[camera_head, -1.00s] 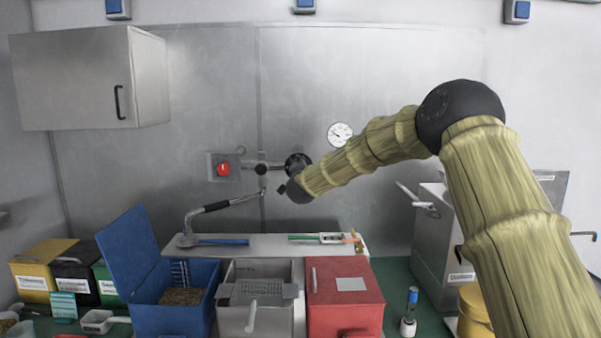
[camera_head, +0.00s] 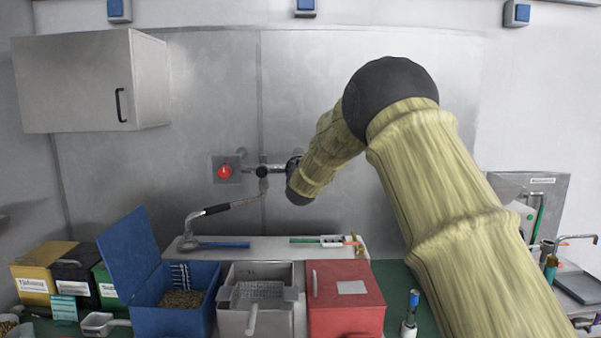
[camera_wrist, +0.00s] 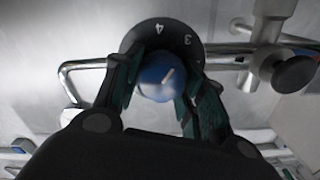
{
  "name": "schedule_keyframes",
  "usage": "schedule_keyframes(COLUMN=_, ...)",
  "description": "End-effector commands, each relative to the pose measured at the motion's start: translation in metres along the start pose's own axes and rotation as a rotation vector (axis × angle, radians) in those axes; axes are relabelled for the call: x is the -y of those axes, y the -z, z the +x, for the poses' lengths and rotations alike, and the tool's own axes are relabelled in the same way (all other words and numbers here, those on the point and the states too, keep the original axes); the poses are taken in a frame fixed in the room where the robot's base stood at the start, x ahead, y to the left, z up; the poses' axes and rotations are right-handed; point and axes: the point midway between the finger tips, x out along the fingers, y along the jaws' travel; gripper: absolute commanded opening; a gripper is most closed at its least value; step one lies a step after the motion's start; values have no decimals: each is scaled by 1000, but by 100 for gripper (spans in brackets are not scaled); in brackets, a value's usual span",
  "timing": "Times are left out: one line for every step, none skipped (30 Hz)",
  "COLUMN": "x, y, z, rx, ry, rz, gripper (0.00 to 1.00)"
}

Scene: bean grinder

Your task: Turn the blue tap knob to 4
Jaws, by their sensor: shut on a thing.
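In the wrist view the blue tap knob (camera_wrist: 158,73) sits in front of a dark round dial (camera_wrist: 163,38). The numbers 4 and 3 show along the dial's upper part; the rest is hidden. A white mark on the knob slants up and right, roughly toward the 3. My gripper (camera_wrist: 155,90) is shut on the knob, one dark green finger on each side. In the head view my arm covers the knob and most of the dial; only a dark edge of the dial (camera_head: 293,162) shows.
Pipes and a black round knob (camera_wrist: 295,72) lie right of the dial in the wrist view. A red button (camera_head: 225,171) is on the wall. Below are a blue open bin (camera_head: 185,318), a metal box (camera_head: 240,321) and a red box (camera_head: 345,320).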

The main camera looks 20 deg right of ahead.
Motion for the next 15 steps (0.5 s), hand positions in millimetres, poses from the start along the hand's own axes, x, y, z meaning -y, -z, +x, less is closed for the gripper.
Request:
schedule_keyframes(x=0, y=-4, z=-1, rx=4, ry=0, rz=-48, gripper=17)
schedule_keyframes(x=0, y=-4, z=-1, rx=4, ry=0, rz=-75, gripper=17)
schedule_keyframes(x=0, y=-4, z=0, rx=4, ry=0, rz=-110, gripper=17)
schedule_keyframes(x=0, y=-4, z=-1, rx=5, ry=0, rz=-135, gripper=17)
schedule_keyframes(x=0, y=-4, z=-1, rx=5, ry=0, rz=-161, gripper=17)
schedule_keyframes(x=1, y=-4, z=-1, rx=5, ry=0, rz=-193, gripper=17)
schedule_keyframes(x=0, y=-4, z=0, rx=5, ry=0, rz=-217, gripper=17)
schedule_keyframes(x=0, y=-4, z=0, rx=5, ry=0, rz=-238, gripper=17)
schedule_keyframes(x=1, y=-4, z=0, rx=4, ry=0, rz=-267, gripper=17)
schedule_keyframes(x=1, y=-5, z=-1, rx=4, ry=0, rz=-287, gripper=17)
schedule_keyframes(x=1, y=-5, z=0, rx=5, ry=0, rz=-305, gripper=17)
schedule_keyframes(x=0, y=-5, z=0, rx=5, ry=-1, rz=-330, gripper=17)
schedule_keyframes(x=0, y=-5, z=0, rx=5, ry=-1, rz=-347, gripper=17)
schedule_keyframes(x=1, y=-5, z=0, rx=6, ry=-1, rz=-361, gripper=17)
schedule_keyframes(x=1, y=-5, z=-1, rx=6, ry=0, rz=-380, gripper=17)
